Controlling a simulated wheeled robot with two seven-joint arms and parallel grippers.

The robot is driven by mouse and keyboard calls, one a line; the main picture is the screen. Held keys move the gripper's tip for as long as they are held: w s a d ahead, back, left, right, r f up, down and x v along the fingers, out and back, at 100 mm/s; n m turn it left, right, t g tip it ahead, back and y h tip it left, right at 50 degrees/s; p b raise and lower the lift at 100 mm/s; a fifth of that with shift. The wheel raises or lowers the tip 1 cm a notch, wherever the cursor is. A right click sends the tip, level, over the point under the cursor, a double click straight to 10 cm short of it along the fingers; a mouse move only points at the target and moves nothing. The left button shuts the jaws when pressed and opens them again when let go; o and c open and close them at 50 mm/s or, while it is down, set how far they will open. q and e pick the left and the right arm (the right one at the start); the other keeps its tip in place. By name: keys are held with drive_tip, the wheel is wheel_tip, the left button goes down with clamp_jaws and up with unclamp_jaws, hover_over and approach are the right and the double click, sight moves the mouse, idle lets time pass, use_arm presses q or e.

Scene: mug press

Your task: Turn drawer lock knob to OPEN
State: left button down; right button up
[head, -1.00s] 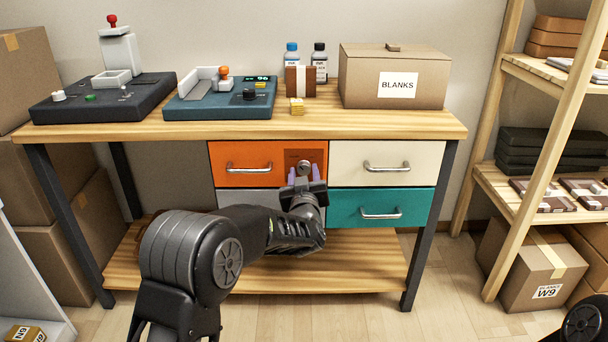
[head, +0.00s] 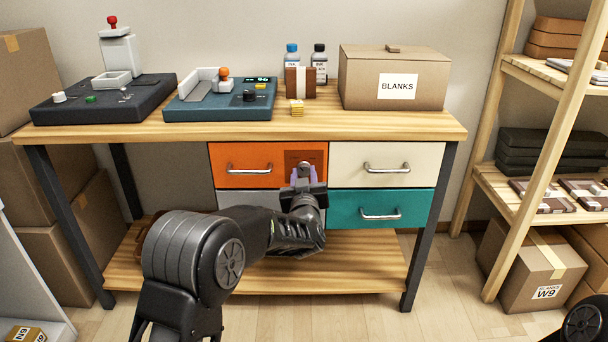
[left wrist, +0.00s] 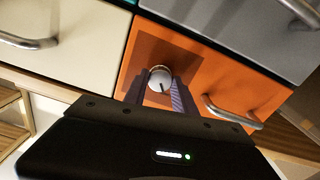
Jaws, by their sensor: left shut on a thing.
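The orange drawer (head: 228,152) is closed, at the upper left of the drawer block under the bench. Its lock knob (left wrist: 161,80) is a round silver knob with a dark mark, on a darker square plate (left wrist: 150,56) in the left wrist view. My left gripper (head: 304,174) is in front of the drawer's right end, with its fingers on either side of the knob and shut on it. In the head view the gripper partly hides the knob. Any lettering on the plate is too small to read. My right gripper is not in view.
The orange drawer's bar handle (head: 249,168) is left of my gripper. The cream drawer (head: 350,154), grey drawer (left wrist: 240,30) and teal drawer (head: 345,208) are closed around it. Machines and a BLANKS box (head: 397,65) stand on the bench top (head: 330,122).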

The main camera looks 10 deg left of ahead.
use_arm(q)
drive_tip(key=shift+r+m+p, duration=0.1)
drive_tip(key=shift+m+p, duration=0.9)
drive_tip(key=shift+m, duration=0.2)
drive_tip(key=m+p, duration=0.3)
drive_tip(key=m, duration=0.2)
drive_tip(key=shift+p, duration=0.35)
drive_tip(key=m+p, duration=0.2)
drive_tip(key=m, duration=0.3)
drive_tip(key=shift+m+p, duration=0.3)
drive_tip(key=shift+p, duration=0.05)
drive_tip(key=shift+m+p, duration=0.4)
drive_tip(key=shift+m, duration=0.8)
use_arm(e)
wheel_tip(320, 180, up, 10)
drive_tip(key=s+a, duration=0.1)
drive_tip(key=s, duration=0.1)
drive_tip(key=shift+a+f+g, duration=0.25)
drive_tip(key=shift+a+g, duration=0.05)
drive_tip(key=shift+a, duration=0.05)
use_arm(q)
drive_tip(key=c, duration=1)
unclamp_jaws()
drive_tip(key=shift+s, duration=0.1)
